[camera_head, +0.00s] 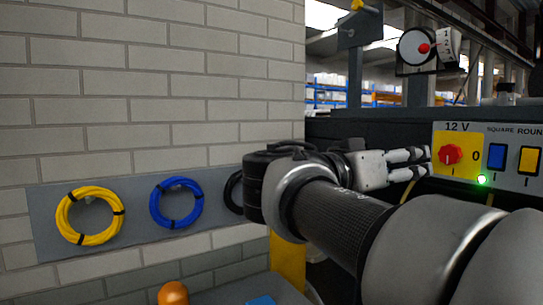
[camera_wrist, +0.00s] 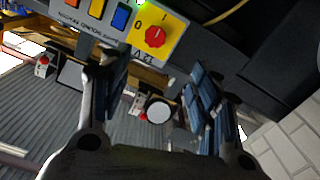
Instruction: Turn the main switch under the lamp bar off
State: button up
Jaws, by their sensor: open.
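A red rotary knob (camera_head: 450,155) sits on a yellow plate marked 12 V, with 0 at its right and I below it. It also shows in the wrist view, as a red knob (camera_wrist: 155,37) on the yellow plate. I cannot tell for sure which mark it points to. A green light (camera_head: 481,180) glows at the plate's lower right. My gripper (camera_head: 424,163) is open and empty, its fingertips just left of the yellow plate. In the wrist view my gripper (camera_wrist: 152,82) has its fingers apart, with the knob beyond them. No contact with the knob shows.
Right of the knob are a blue switch (camera_head: 496,156) and a yellow switch (camera_head: 529,160) under SQUARE and ROUND. A round white part with a red knob (camera_head: 424,48) is above. Yellow (camera_head: 90,215) and blue (camera_head: 176,203) cable coils hang on the brick wall.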

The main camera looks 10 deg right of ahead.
aim_at(448, 155)
jog(key=x, duration=1.7)
jog(key=shift+s+d+r, duration=0.2)
jog(key=shift+s, duration=0.2)
jog(key=shift+c, duration=0.4)
jog(key=c, duration=1)
